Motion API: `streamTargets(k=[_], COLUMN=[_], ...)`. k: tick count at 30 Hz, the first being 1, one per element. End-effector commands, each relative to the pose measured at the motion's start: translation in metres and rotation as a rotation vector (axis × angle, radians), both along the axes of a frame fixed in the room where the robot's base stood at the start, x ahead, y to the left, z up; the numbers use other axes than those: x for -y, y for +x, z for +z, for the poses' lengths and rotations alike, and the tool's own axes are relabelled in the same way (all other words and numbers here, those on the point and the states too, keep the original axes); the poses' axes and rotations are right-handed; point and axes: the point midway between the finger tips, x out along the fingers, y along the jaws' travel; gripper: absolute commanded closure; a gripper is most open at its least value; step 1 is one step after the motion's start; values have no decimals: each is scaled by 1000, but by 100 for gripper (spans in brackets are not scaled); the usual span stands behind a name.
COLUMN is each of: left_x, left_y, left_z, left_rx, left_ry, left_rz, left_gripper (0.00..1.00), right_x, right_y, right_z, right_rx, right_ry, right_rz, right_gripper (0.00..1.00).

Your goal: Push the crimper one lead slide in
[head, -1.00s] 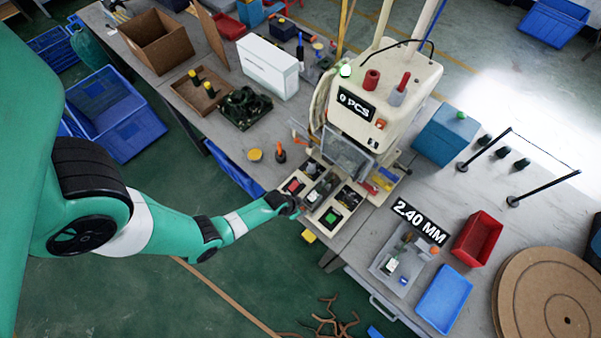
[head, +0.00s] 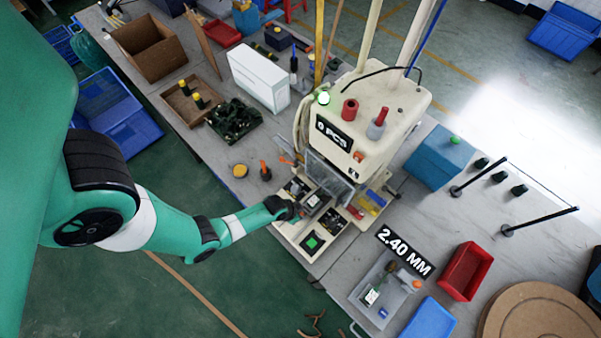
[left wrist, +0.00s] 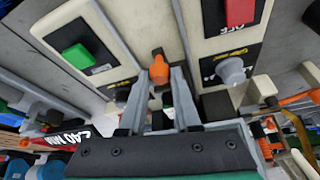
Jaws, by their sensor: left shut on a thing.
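The crimper (head: 375,125) is a cream machine at the centre right of the head view, with a black "0 PCS" display and a low control base at its front. My left gripper (left wrist: 160,80) is at the front of this base, between its two button panels. In the left wrist view its two fingers are closed around an orange knob (left wrist: 158,68), taken to be the lead slide's handle. The slide's body is mostly hidden, so its depth cannot be told. In the head view my left gripper (head: 290,210) covers the knob. My right gripper is not in view.
A green button (left wrist: 78,57) and a red button (left wrist: 240,12) flank the fingers, with a grey knob (left wrist: 230,70) close on the right. A grey tray (head: 385,290), a red bin (head: 466,271) and a blue tray (head: 428,320) stand right of the crimper.

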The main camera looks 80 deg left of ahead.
Motion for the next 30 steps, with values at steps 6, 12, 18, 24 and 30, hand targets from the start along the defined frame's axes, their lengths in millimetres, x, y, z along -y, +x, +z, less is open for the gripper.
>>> streamTargets(k=[6, 12, 18, 24, 30], left_x=[-1, -1, 0, 5, 11], left_y=[2, 2, -2, -18, -34], left_z=[2, 2, 13, 55, 94], left_rx=[7, 5, 4, 6, 6], left_ry=[3, 2, 1, 3, 2], left_rz=[0, 0, 0, 1, 1], left_gripper=[38, 38, 38, 38, 38], right_x=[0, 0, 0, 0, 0], right_y=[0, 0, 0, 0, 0], right_z=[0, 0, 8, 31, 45], right_rx=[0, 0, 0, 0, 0], right_ry=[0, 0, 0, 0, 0], right_rz=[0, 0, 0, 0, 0], right_gripper=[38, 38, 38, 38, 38])
